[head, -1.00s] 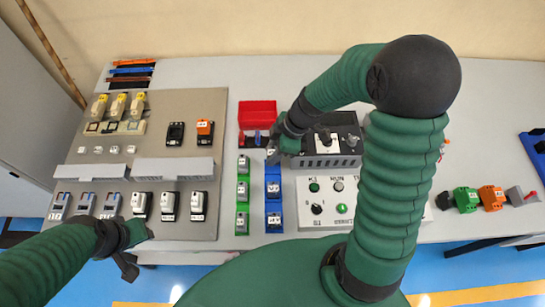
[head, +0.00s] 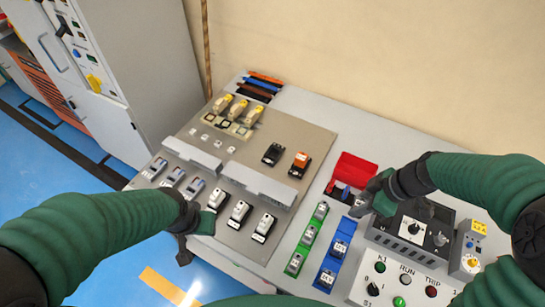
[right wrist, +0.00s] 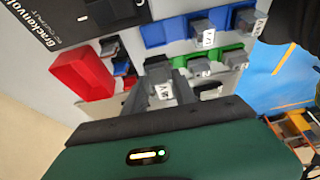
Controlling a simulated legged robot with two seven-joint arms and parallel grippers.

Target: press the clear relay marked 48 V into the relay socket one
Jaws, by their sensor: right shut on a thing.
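My right gripper (head: 361,205) is shut on a small clear-grey relay with a white label, above the far end of the blue tray (head: 318,286). The held relay (right wrist: 158,72) shows between the fingers in the right wrist view; its marking is too blurred to read. My left gripper (head: 194,235) is at the panel's front edge, its fingers apart and empty. On the grey panel (head: 230,262), a row of black-and-white devices (head: 240,212) stands at the front. A black unit (head: 273,154) and an orange unit (head: 300,163) sit farther back. I cannot tell which is relay socket one.
A green tray (head: 285,272) with several relays stands between panel and blue tray. A red bin (head: 355,169) is behind the right gripper. A dark instrument (head: 412,225) and a control box (head: 400,280) stand to the right. Raised grey ducts (head: 258,184) cross the panel.

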